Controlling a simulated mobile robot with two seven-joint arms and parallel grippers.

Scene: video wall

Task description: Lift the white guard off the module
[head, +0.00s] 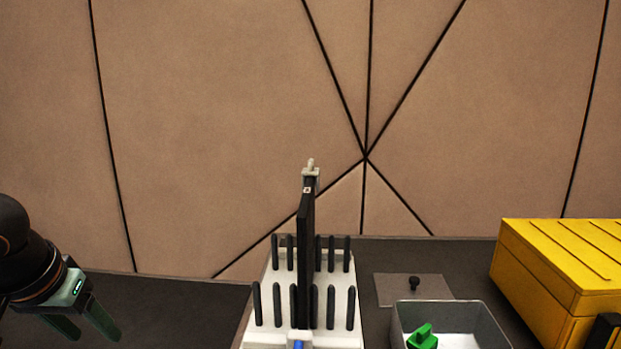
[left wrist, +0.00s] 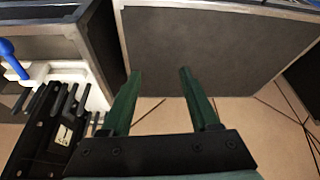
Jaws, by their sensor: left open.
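A thin black module (head: 306,250) stands upright, nearly edge-on, in a white rack (head: 268,285) with rows of black pegs. A small whitish guard with a knob (head: 311,176) sits at the module's top end. In the left wrist view a black module with a pale label (left wrist: 62,135) shows at lower left, by the white rack (left wrist: 97,98); I cannot make out the guard there. My left gripper (head: 88,328) is at the lower left of the head view, well away from the module. Its green fingers are apart and empty in the left wrist view (left wrist: 158,76). My right gripper is not in view.
A grey bin (head: 450,307) with a green object (head: 422,337) stands right of the rack. Behind it lies a flat grey plate (head: 395,287) with a black knob. A yellow case (head: 560,265) stands at far right. A blue item (head: 298,345) is at the rack's front. The dark surface at left looks clear.

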